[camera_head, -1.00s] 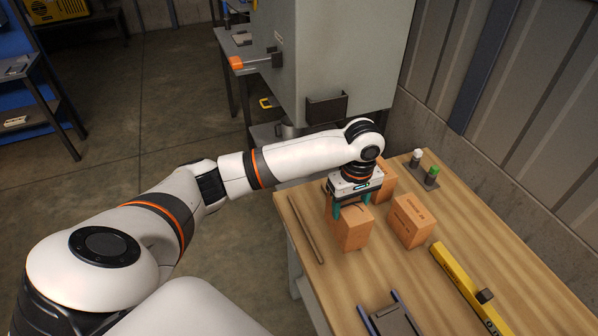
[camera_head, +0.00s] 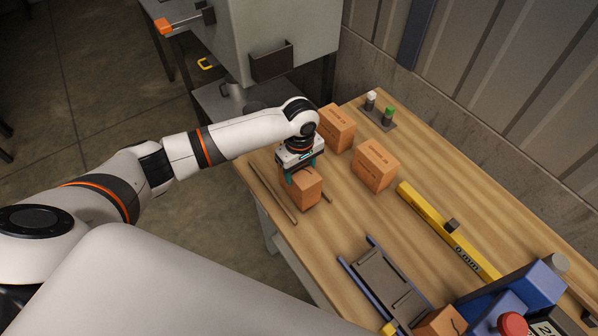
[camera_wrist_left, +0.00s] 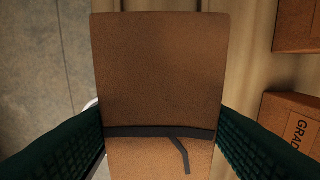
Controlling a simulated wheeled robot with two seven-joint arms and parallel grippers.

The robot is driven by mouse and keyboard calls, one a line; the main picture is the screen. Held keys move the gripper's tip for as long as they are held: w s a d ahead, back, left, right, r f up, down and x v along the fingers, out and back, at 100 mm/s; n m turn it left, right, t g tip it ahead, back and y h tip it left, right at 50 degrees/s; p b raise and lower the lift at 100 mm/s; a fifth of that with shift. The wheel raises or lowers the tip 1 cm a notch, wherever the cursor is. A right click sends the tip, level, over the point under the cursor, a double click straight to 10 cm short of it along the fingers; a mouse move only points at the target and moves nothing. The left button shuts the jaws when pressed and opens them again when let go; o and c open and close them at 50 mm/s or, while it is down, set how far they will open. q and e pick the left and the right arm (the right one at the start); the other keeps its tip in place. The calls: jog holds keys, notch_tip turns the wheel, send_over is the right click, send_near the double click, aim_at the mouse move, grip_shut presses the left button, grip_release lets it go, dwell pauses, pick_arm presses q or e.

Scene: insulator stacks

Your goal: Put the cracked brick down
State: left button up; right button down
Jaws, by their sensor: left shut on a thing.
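My left gripper (camera_head: 302,178) is shut on the cracked brick (camera_head: 304,193), an orange-brown block, near the table's left edge. In the left wrist view the cracked brick (camera_wrist_left: 160,65) fills the middle between the two dark green fingers. A dark crack line with a short branch runs across its face. Thin wooden strips (camera_head: 273,193) show on either side of it in the head view, the right one mostly hidden behind it. I cannot tell whether its underside touches anything. My right gripper is not in view.
Two other bricks stand behind (camera_head: 337,128) and to the right (camera_head: 375,166). A small bottle holder (camera_head: 378,118) stands at the back.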

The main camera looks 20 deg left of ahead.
pick_arm(q)
jog(key=shift+f, duration=0.9)
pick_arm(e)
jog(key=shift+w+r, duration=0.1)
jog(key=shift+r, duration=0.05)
pick_arm(q)
jog(key=shift+f, duration=0.15)
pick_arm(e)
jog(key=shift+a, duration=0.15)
pick_arm(q)
jog(key=o, duration=1.4)
jog(key=shift+f, duration=0.1)
jog(key=o, duration=0.3)
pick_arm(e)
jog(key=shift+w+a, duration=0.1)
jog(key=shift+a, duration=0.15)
pick_arm(q)
notch_tip(320, 180, up, 12)
jog(key=shift+r+b, duration=0.2)
jog(key=shift+b, duration=0.4)
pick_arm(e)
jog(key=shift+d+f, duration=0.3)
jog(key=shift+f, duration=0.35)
pick_arm(q)
jog(key=shift+d+f, duration=0.1)
